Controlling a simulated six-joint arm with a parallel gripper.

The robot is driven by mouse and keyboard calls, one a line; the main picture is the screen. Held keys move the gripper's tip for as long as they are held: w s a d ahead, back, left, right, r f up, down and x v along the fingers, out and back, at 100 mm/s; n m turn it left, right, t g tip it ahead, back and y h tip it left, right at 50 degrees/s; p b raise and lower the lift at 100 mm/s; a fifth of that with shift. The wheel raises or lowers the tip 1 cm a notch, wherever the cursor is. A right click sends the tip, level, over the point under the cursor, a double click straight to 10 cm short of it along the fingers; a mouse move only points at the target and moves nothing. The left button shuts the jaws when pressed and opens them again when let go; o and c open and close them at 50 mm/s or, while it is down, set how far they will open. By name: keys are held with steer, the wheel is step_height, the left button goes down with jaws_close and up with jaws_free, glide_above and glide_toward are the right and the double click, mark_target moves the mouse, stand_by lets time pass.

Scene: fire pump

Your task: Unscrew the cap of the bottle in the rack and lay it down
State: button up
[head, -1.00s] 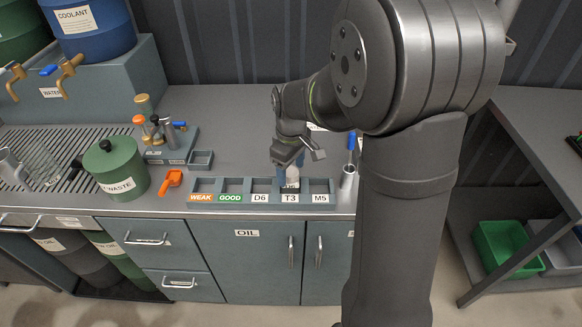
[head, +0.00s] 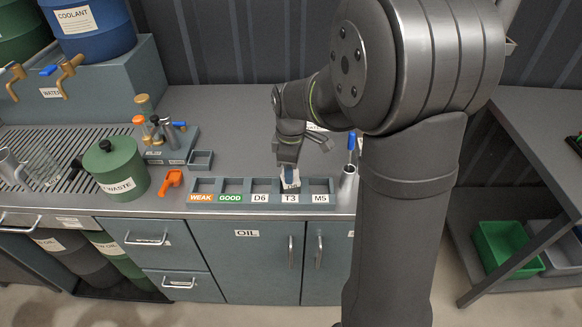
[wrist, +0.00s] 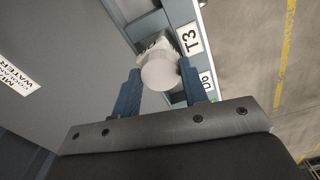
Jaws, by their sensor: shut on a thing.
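The rack (head: 262,200) has several compartments labelled WEAK, GOOD, D6, T3 and M5. A pale bottle (head: 292,180) with a label stands in the T3 compartment. My gripper (head: 288,172) points down over it. In the wrist view, my gripper (wrist: 160,88) has its blue fingers on either side of the round white cap (wrist: 159,72) and is shut on it. The bottle's body (wrist: 150,45) shows only partly behind the cap. I cannot tell whether the cap is still threaded on the bottle.
A metal cup with a blue-handled tool (head: 348,178) stands just right of the rack.

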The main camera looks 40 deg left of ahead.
steer(key=n, duration=0.4)
steer(key=shift+n, duration=0.3)
stand_by(0.4)
steer(key=n, duration=0.4)
steer(key=shift+a+n, duration=0.1)
steer(key=shift+n, duration=0.2)
steer(key=n, duration=0.4)
steer(key=shift+r+n, duration=0.1)
steer(key=shift+n, duration=0.2)
